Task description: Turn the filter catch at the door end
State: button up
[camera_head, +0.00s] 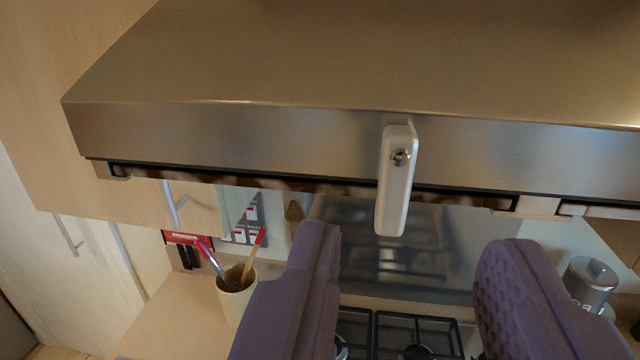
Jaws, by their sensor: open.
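A pale, rounded catch (394,205) hangs from the front edge of the steel range hood (250,135). It has a round metal screw near its top, and its long end points down, slightly tilted, past the hood's lower edge. My gripper (413,240) shows as two purple padded fingers, wide apart, with nothing between them. The fingers are below the catch in the picture, one to each side of its lower end, and neither appears to touch it. Which end of the hood is the door end, I cannot tell.
A dark slot runs under the hood's front edge, with pale pieces (540,206) at its right. Below are a gas hob (418,350), a cup of utensils (236,297) and a grey canister (590,282). Cabinets with bar handles (68,235) stand at the left.

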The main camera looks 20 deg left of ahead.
aim_at(399, 168)
jog(key=p+x, duration=0.1)
jog(key=x, duration=0.6)
jog(key=shift+w, duration=0.15)
grip_shut()
